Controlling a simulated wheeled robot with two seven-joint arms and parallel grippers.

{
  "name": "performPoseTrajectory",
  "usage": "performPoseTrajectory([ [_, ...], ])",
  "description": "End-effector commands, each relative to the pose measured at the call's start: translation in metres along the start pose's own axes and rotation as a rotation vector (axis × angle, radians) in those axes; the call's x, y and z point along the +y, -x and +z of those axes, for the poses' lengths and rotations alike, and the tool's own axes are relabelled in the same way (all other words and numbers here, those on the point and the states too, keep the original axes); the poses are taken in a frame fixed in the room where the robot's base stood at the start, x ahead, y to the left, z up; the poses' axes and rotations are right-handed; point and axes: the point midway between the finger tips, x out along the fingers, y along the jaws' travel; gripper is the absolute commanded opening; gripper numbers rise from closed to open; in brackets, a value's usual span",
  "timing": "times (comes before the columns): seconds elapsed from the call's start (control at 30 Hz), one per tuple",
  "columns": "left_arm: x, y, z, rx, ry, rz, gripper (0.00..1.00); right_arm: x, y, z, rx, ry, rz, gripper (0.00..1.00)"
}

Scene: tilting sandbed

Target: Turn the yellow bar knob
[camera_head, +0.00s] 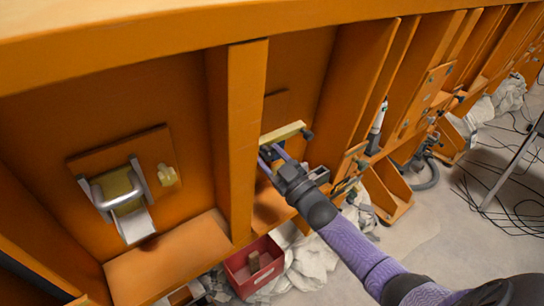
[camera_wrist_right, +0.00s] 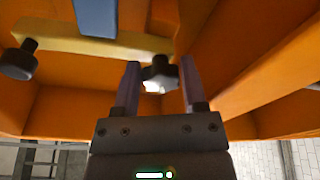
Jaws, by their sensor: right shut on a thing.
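A yellow bar (camera_head: 284,132) sits in an orange wooden bay, with a black knob (camera_head: 307,134) at its right end. In the right wrist view the yellow bar (camera_wrist_right: 70,43) runs across the top, with one black knob (camera_wrist_right: 18,61) at far left. My right gripper (camera_head: 270,151) reaches the bar's left end in the head view. In the wrist view, the right gripper (camera_wrist_right: 159,75) has its fingers on either side of a second black knob (camera_wrist_right: 158,74) at the bar's other end and is shut on it. My left gripper is not in view.
Orange upright ribs flank the bay closely. A panel at left carries a metal handle (camera_head: 116,190) and a small pale-yellow fitting (camera_head: 166,174). A red bin (camera_head: 253,267) and crumpled pale cloth lie below. Cables (camera_head: 500,195) lie on the floor at right.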

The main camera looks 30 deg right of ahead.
Motion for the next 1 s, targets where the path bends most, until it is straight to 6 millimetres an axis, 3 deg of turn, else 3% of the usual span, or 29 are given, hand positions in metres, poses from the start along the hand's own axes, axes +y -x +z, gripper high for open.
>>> performPoseTrajectory([
  [0.4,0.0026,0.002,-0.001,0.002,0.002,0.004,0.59,-0.0027,0.0008,0.0013,-0.005,-0.171,0.029,0.0],
  [0.97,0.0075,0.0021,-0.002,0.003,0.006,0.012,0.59,-0.0029,0.0009,0.0013,-0.005,-0.193,0.033,0.0],
  [1.0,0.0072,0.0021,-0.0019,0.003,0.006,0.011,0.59,-0.0029,0.0008,0.0013,-0.005,-0.192,0.033,0.63],
])
